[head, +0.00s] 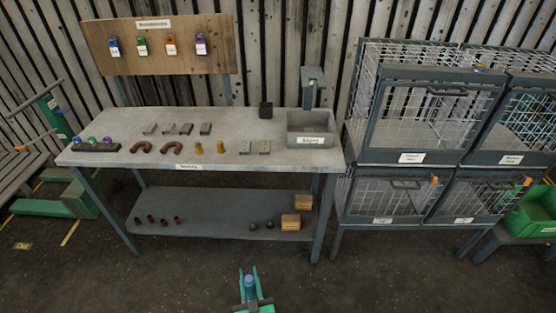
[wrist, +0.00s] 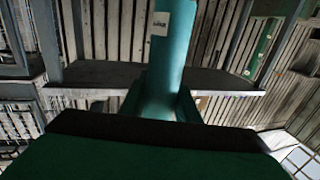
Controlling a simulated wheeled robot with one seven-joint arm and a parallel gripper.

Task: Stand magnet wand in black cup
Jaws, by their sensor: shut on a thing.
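My gripper (head: 249,283) is at the bottom centre of the head view, in front of the bench and apart from it. It is shut on an upright-looking thing with a blue top, which I take to be the magnet wand (head: 249,279). In the wrist view the wand (wrist: 170,50) is a thick teal cylinder with a small white label, between the fingers (wrist: 158,105); its far end runs out of the frame. A small black block-like thing, likely the black cup (head: 265,109), stands at the bench's back edge, left of the grey bin. Its opening cannot be made out.
A lower shelf (head: 200,213) holds small parts. Wire cages (head: 420,110) stand right.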

